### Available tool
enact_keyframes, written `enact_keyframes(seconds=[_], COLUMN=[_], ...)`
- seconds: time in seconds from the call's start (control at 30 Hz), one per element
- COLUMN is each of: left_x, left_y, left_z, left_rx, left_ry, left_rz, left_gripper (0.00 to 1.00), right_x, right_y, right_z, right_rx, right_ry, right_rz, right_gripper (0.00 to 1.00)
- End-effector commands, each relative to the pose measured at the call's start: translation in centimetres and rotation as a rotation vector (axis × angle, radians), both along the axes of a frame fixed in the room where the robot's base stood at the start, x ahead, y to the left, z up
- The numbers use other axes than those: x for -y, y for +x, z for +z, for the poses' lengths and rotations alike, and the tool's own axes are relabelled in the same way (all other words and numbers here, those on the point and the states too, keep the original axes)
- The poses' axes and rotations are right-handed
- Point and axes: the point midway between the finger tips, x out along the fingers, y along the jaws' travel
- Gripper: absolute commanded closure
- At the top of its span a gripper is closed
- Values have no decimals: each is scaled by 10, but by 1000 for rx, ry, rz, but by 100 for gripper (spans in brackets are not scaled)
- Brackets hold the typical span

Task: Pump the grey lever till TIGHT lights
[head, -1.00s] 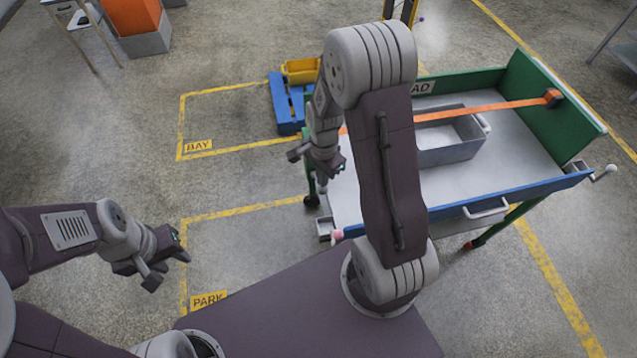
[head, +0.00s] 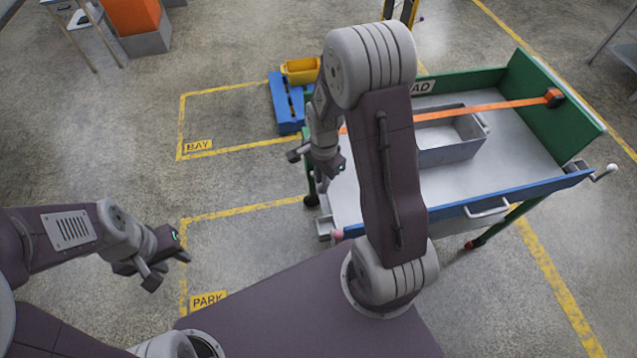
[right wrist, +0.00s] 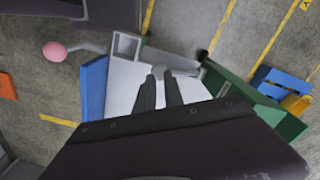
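A cart (head: 520,145) with green end boards and a blue front rail carries a grey crate (head: 455,140) under an orange strap (head: 500,106). My right gripper (head: 325,178) is over the cart's left end. In the right wrist view its two fingers (right wrist: 160,78) stand apart, with a small grey part (right wrist: 183,72) at their tips. I cannot tell whether this part is the lever or whether the fingers touch it. My right arm hides part of the cart in the head view. No TIGHT light can be made out. My left gripper (head: 168,268) is open and empty over the floor.
A pink knob on a grey arm (right wrist: 55,51) sticks out near the cart's corner. A crank (head: 603,172) is at its right end. A blue pallet (head: 284,105) and yellow bin (head: 300,71) stand behind.

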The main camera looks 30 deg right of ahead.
Motion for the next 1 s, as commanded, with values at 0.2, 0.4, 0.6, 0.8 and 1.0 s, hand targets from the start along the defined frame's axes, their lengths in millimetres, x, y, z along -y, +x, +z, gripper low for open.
enact_keyframes(seconds=[0.2, 0.4, 0.6, 0.8, 1.0], left_x=[0, 0, 0, 0, 0], left_y=[0, 0, 0, 0, 0], left_z=[-6, -11, -12, -21, -30], left_rx=[0, 0, 0, 0, 0], left_ry=[0, 0, 0, 0, 0], left_rz=[0, 0, 0, 0, 0], left_gripper=[64, 64, 64, 64, 64], right_x=[0, 0, 0, -1, -3], right_y=[0, 0, 0, -6, -12], right_z=[-8, -14, -16, -28, -40], right_rx=[0, 0, 1, 0, 1], right_ry=[0, 0, 0, 0, 0], right_rz=[0, 0, 0, 0, 0], right_gripper=[87, 87, 87, 87, 87])
